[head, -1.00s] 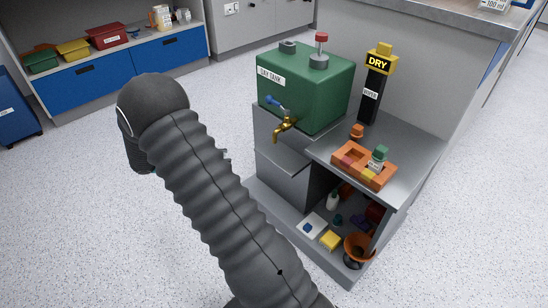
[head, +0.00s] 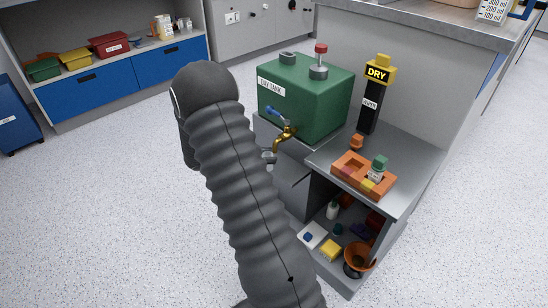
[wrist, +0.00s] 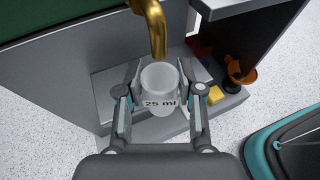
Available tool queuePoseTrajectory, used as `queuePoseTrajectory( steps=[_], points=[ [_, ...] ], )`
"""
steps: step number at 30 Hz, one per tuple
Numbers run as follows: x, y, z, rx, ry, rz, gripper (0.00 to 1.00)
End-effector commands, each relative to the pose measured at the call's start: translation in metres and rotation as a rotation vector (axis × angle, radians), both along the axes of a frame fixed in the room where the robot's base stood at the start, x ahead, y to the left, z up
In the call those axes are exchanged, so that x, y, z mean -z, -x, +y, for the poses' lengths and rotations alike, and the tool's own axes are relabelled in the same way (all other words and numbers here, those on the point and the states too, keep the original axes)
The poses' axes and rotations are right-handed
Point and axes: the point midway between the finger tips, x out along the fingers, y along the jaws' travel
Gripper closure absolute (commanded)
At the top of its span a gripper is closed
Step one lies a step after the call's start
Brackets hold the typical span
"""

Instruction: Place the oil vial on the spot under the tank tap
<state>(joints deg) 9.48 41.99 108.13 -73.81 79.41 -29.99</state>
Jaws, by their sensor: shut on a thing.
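My gripper (wrist: 160,98) is shut on a translucent open vial (wrist: 160,82) marked "25 ml" in the wrist view. The vial appears upright; no oil can be made out in it. The brass tap (wrist: 153,28) hangs just beyond and above it. A grey ledge (wrist: 108,86) lies below; the exact spot under the tap is hidden by the vial and fingers. In the head view, the tap (head: 285,137) juts from the green tank (head: 312,98), with its blue handle beside it. My gripper's tip (head: 269,157) barely shows past my arm, left of the tap.
An orange rack (head: 348,180) with a green-capped bottle (head: 377,168) stands on the right counter. A black "DRY" post (head: 372,105) stands behind. The open shelf below holds a yellow block (head: 331,250) and an orange funnel (head: 358,256).

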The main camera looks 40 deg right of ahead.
Motion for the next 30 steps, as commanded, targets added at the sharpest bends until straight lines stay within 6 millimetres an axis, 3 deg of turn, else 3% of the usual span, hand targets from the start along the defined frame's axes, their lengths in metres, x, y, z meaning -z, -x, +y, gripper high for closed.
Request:
queuePoseTrajectory(
  steps=[5,8,21,22,24,30],
  points=[
    [-0.001,0.011,-0.030,0.005,0.000,0.001,0.87],
    [0.014,0.009,-0.026,-0.001,-0.001,0.003,0.87],
    [0.020,0.009,-0.026,0.000,0.000,0.000,0.87],
    [0.019,0.009,-0.026,0.000,0.000,0.000,0.58],
    [0.019,0.009,-0.026,0.000,0.000,0.000,0.41],
    [0.019,0.009,-0.026,0.000,0.000,0.000,0.38]
  ],
)
